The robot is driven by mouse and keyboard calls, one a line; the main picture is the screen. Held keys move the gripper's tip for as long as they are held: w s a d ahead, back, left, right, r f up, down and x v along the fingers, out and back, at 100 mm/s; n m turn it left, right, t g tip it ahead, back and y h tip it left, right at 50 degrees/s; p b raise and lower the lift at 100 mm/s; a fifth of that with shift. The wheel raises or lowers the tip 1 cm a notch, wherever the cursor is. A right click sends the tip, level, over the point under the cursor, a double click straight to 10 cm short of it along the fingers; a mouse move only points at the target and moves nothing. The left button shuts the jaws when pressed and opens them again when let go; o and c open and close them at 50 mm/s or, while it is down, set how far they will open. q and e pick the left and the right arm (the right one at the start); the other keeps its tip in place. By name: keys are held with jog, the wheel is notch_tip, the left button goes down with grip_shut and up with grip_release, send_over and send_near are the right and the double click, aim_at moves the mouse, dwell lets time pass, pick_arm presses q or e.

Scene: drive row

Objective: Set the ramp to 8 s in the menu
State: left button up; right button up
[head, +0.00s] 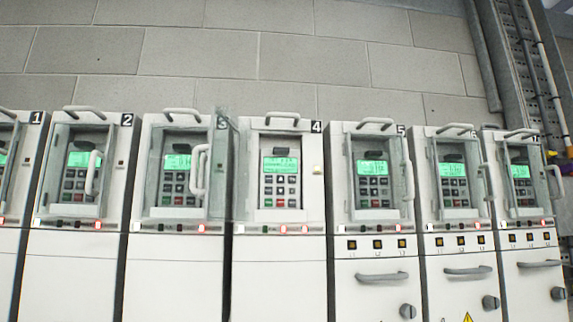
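A row of white drive cabinets stands ahead, each with a keypad panel and a green lit display. The keypad of drive 4 (280,190), with its green display (281,165), shows with no clear cover in front of it. A clear panel (234,170) stands nearly edge-on between drives 3 and 4. The displays of drive 3 (177,163), drive 5 (372,168) and drive 2 (80,160) are also lit. The display text is too small to read, so the menu and ramp value cannot be told. Neither gripper is in view.
Clear covers with white handles, such as on drive 2 (93,172) and drive 5 (408,180), front other keypads. Red lamps glow below several panels. Lower right cabinets have bar handles (381,277) and dark knobs (407,311). A block wall (200,50) stands behind.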

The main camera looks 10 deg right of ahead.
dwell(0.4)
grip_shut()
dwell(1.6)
